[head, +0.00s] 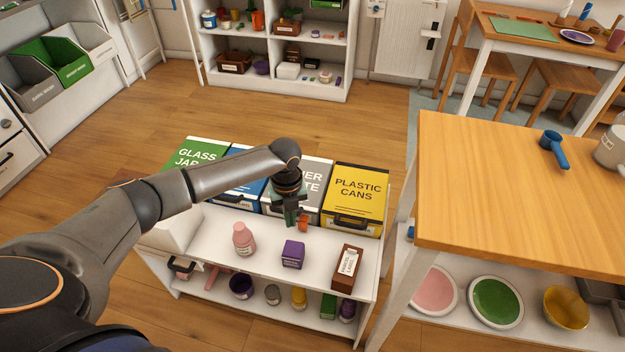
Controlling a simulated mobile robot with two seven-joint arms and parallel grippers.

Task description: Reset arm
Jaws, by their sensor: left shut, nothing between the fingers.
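My left arm comes in from the left and reaches over the low white shelf (220,228). My left gripper (291,222) points down above the shelf top, shut and empty. A small orange object (303,224) shows right beside the fingertips; I cannot tell whether they touch. A pink bottle (243,239), a purple cube (293,254) and a brown labelled box (346,268) stand on the shelf top, in front of the gripper. My right gripper is not in view.
Green (185,152), blue (236,192), grey and yellow (357,198) labelled bins stand along the shelf's back. A wooden table (500,200) with a blue scoop (554,149) stands at right. Several items fill the lower shelf. Open floor lies behind.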

